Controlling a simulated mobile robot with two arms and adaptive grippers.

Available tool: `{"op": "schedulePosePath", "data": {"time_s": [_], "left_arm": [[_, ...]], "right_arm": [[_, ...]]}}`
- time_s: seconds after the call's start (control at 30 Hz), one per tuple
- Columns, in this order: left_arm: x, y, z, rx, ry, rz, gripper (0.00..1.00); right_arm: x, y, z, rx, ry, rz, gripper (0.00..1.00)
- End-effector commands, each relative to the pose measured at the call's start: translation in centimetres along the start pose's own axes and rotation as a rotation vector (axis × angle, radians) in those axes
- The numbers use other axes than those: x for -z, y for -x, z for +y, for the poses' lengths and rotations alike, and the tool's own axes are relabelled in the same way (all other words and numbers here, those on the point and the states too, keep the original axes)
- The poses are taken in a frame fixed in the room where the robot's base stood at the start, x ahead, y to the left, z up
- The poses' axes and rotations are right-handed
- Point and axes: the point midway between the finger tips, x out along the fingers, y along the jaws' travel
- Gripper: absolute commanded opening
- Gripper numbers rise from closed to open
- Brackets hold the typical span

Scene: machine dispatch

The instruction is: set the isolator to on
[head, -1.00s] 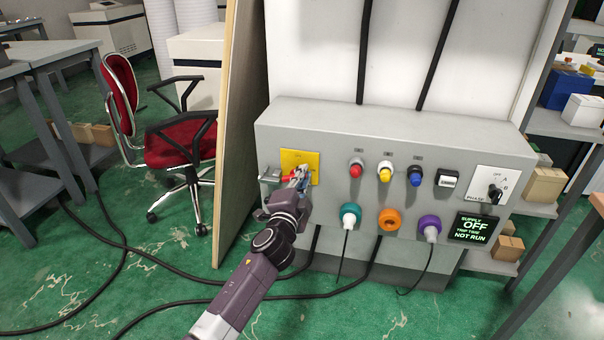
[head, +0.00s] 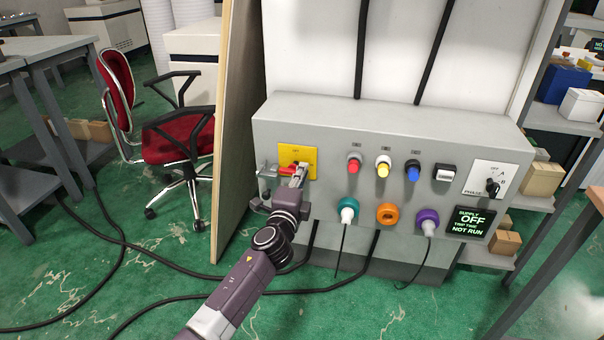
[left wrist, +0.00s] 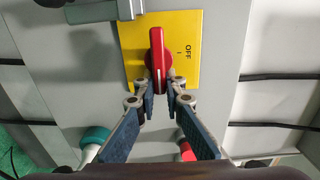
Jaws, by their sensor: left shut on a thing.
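The isolator is a red rotary handle (left wrist: 157,58) on a yellow plate (left wrist: 193,22) with an OFF mark. In the head view the yellow plate (head: 311,158) is at the panel's left, and the red handle (head: 286,170) lies roughly level, crosswise to the OFF mark above it. My left gripper (left wrist: 161,88) is shut on one end of the handle; its fingers lie on either side of it. In the head view the left gripper (head: 299,177) partly covers the handle. The supply display (head: 472,223) reads SUPPLY OFF and NOT RUN. My right gripper is out of view.
A grey bracket (head: 265,172) sticks out left of the plate. Push buttons, coloured sockets and a phase selector (head: 491,186) fill the grey panel (head: 400,119) to the right. A wooden board (head: 234,130) and a red chair (head: 175,146) stand to the left.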

Motion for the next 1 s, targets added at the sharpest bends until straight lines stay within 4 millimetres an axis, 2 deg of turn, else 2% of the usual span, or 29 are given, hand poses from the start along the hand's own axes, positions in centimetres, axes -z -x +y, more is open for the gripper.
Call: {"op": "schedulePosePath", "data": {"time_s": [0.2,0.23,0.37,0.77,1.0], "left_arm": [[0.0,0.1,0.3,-0.004,-0.003,0.000,0.00],[0.0,0.1,0.3,-0.004,-0.003,0.000,0.12],[0.0,0.1,0.2,-0.003,-0.002,0.000,0.27],[-0.1,0.5,0.1,-0.001,-0.001,-0.001,0.28],[0.0,3.4,0.2,-0.002,-0.001,0.000,0.28]], "right_arm": [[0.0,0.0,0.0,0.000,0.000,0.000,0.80],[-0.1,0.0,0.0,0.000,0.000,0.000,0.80],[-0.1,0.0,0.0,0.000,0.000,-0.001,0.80],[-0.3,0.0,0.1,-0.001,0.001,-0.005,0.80],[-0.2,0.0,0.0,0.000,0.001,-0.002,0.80]]}}
